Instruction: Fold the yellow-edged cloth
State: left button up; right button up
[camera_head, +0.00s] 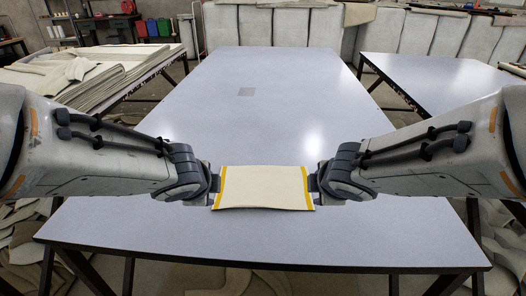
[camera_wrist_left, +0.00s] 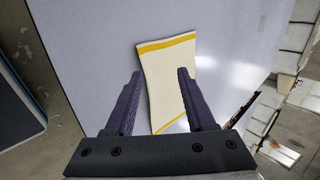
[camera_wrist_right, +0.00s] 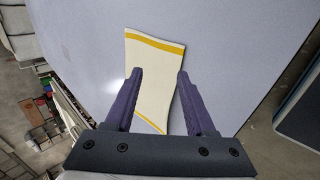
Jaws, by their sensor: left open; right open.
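The cream cloth (camera_head: 266,187) with a yellow band along its left and right edges lies near the front of the table. In the head view it looks slightly curved. My left gripper (camera_head: 215,184) is open at the cloth's left edge, and my right gripper (camera_head: 312,183) is open at its right edge. In the left wrist view the cloth (camera_wrist_left: 168,75) shows between and beyond the open fingers (camera_wrist_left: 158,75). In the right wrist view the cloth (camera_wrist_right: 152,75) likewise shows between the open fingers (camera_wrist_right: 157,72). I cannot tell whether the fingers touch it.
The table's front edge (camera_head: 260,265) is close. A side table with stacked cloths (camera_head: 90,80) stands at left, and another table (camera_head: 440,82) at right.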

pick_arm(q)
jog(key=shift+s+r, duration=0.15)
jog(key=shift+r, duration=0.25)
pick_arm(e)
jog(key=shift+s+r, duration=0.15)
jog(key=shift+r, duration=0.25)
